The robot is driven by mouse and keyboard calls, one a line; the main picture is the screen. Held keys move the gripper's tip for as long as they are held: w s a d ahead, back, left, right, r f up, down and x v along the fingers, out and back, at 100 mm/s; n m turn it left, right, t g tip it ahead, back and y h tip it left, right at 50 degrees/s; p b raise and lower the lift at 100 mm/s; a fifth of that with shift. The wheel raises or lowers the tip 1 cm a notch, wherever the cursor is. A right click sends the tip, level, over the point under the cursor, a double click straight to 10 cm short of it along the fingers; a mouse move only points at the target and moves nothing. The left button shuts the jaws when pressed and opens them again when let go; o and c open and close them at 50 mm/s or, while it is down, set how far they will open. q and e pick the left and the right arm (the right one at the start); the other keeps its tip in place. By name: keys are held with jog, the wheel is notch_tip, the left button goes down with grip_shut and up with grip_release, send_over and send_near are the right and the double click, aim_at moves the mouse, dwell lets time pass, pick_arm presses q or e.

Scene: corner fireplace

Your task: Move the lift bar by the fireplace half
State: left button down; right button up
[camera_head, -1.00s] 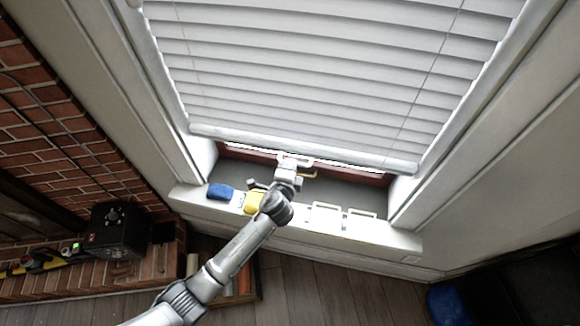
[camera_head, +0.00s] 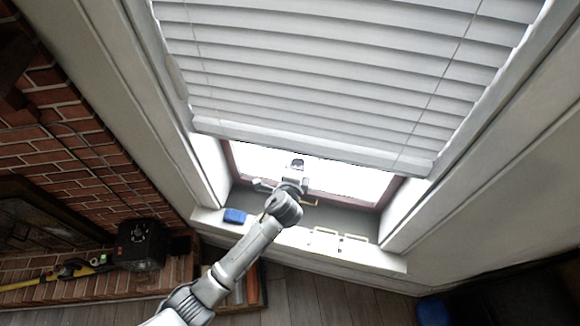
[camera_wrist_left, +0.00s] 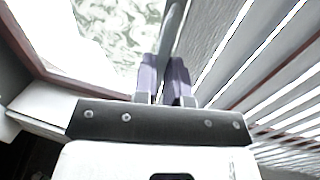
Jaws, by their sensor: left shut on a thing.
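The lift bar (camera_head: 380,162) is the pale bottom rail of the white slatted blind (camera_head: 330,70). It runs across the window, a little lower at its right end in the head view. My left gripper (camera_head: 297,165) reaches up to the middle of the bar from below. In the left wrist view its two purple fingers (camera_wrist_left: 164,78) are close together on the grey edge of the lift bar (camera_wrist_left: 173,35). The exact contact is partly hidden by the fingers. My right gripper is not in view.
Bright window glass (camera_head: 345,180) shows below the bar. On the sill stand a blue item (camera_head: 235,216) and pale frames with handles (camera_head: 325,238). A black box (camera_head: 143,245) sits by the brick fireplace (camera_head: 90,150). A blue object (camera_head: 432,312) is at lower right.

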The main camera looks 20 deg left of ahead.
pick_arm(q)
jog(key=shift+r+p, duration=0.35)
jog(key=shift+r, duration=0.45)
jog(key=c, duration=1.2)
grip_release()
jog(key=shift+o, duration=0.2)
jog(key=b+v, duration=0.2)
jog(key=v, duration=1.2)
jog(key=shift+w, duration=0.1)
